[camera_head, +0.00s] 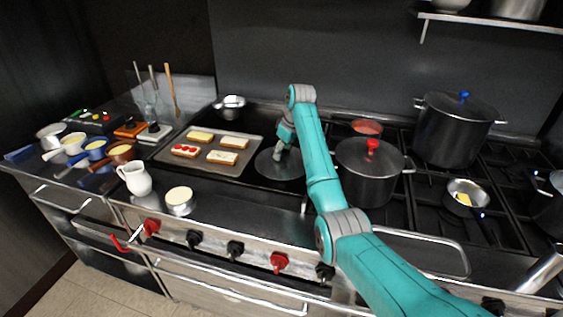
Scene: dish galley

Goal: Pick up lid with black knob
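A dark round lid (268,172) lies flat on the dark surface just right of the tray of bread. My teal arm reaches over the stove, and my gripper (279,153) points down at the middle of this lid. The gripper hides the lid's knob, so I cannot see its colour. The fingertips are small and partly merge with the lid, so I cannot tell whether they are open or shut on the knob. Two other lids sit on pots: one with a red knob (372,144) and one with a blue knob (464,96).
A tray (160,155) of topped bread slices lies left of the lid. The red-knob pot (366,185) stands right of my arm, with the blue-knob pot (450,135) behind it.

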